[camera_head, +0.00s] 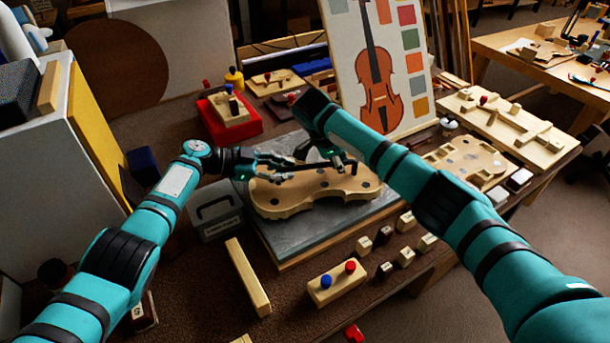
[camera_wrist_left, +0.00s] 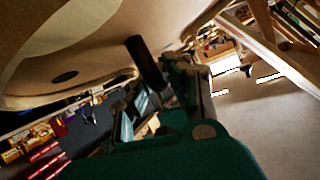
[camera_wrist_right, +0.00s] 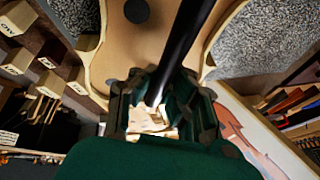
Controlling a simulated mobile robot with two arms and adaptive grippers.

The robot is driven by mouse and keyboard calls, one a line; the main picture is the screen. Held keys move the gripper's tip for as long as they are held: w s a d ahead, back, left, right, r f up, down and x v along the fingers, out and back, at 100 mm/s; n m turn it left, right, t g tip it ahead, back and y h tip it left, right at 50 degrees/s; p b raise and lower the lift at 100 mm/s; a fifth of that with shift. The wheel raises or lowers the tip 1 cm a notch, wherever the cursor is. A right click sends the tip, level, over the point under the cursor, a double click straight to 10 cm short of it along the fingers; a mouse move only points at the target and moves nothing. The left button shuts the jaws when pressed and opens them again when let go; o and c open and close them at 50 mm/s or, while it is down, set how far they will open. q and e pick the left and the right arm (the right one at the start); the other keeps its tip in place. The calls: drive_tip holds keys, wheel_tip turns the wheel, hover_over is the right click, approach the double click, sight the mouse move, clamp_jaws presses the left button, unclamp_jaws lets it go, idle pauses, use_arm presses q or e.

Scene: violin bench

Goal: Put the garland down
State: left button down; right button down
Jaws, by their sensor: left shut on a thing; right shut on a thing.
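The garland (camera_head: 305,197), a pale violin-shaped wooden body with dark round holes, is over the grey board (camera_head: 285,241). I cannot tell whether it touches the board. A dark bar (camera_head: 312,167) runs across above it. My left gripper (camera_head: 279,168) is shut on the bar at the garland's left part; my right gripper (camera_head: 338,161) is shut on it further right. In the left wrist view the garland (camera_wrist_left: 100,45) fills the upper left, beside the black bar (camera_wrist_left: 146,62). In the right wrist view the bar (camera_wrist_right: 184,40) crosses the garland (camera_wrist_right: 153,48). The fingers hide part of the bar.
Several small wooden blocks (camera_head: 406,221) and a block with red and blue knobs (camera_head: 338,283) lie in front. A wooden strip (camera_head: 247,276) and a grey box (camera_head: 215,217) are left. A violin chart (camera_head: 346,44) and a red tray (camera_head: 245,122) stand behind.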

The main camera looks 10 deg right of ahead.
sight(323, 183)
use_arm(q)
drive_tip(key=shift+f, duration=0.65)
use_arm(e)
drive_tip(key=shift+a+f, duration=0.1)
drive_tip(key=shift+f, duration=0.35)
use_arm(q)
drive_tip(key=c, duration=1.7)
unclamp_jaws()
drive_tip(key=shift+f, duration=0.15)
use_arm(e)
drive_tip(key=c, duration=1.9)
unclamp_jaws()
drive_tip(key=shift+f, duration=0.1)
use_arm(q)
drive_tip(key=o, duration=0.4)
use_arm(e)
drive_tip(key=o, duration=0.4)
use_arm(q)
drive_tip(key=shift+o, duration=0.2)
use_arm(e)
drive_tip(key=shift+o, duration=0.3)
use_arm(q)
drive_tip(key=shift+a+r, duration=0.1)
drive_tip(key=shift+r, duration=0.1)
drive_tip(key=v, duration=1.1)
drive_tip(key=shift+a+r, duration=0.15)
drive_tip(key=shift+a, duration=0.2)
use_arm(e)
drive_tip(key=v, duration=1.2)
